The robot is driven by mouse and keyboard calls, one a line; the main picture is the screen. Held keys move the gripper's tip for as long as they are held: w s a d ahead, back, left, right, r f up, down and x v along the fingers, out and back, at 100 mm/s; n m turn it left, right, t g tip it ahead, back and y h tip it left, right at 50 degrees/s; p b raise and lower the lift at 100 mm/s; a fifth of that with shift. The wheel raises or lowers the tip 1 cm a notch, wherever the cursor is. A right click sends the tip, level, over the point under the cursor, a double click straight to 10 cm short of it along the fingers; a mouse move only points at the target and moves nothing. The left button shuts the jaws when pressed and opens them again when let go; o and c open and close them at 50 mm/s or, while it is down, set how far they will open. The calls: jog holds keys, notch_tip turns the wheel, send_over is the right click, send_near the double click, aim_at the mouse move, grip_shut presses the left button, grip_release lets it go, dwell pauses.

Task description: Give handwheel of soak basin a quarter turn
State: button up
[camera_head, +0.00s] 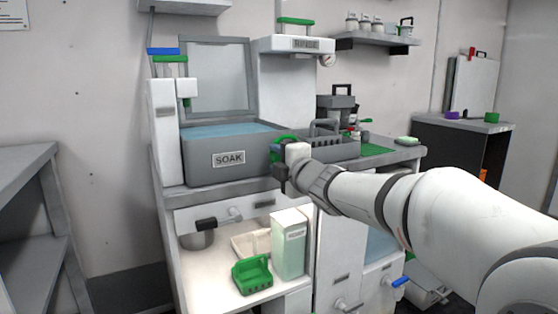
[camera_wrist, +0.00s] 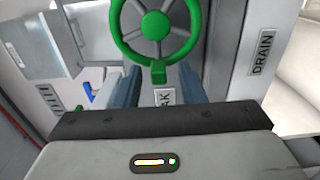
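The soak basin (camera_head: 203,160) is a grey tub of blue liquid with a SOAK label on its front, in the head view. A green handwheel (camera_head: 287,138) shows at its right end, mostly hidden behind my gripper (camera_head: 281,172). My gripper (camera_wrist: 158,78) is open, with one blue-grey finger on each side of that tab. I cannot tell whether either finger touches it.
A DRAIN label (camera_wrist: 263,53) is right of the wheel in the wrist view. A grey tray (camera_head: 335,149) stands right of the basin. Below are a green basket (camera_head: 252,275) and a pale green box (camera_head: 288,250). A grey shelf unit (camera_head: 30,215) stands left.

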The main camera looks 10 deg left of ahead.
jog(key=p+v, duration=0.2)
jog(key=v, duration=0.5)
jog(key=shift+s+d, duration=0.25)
jog(key=shift+s, duration=0.1)
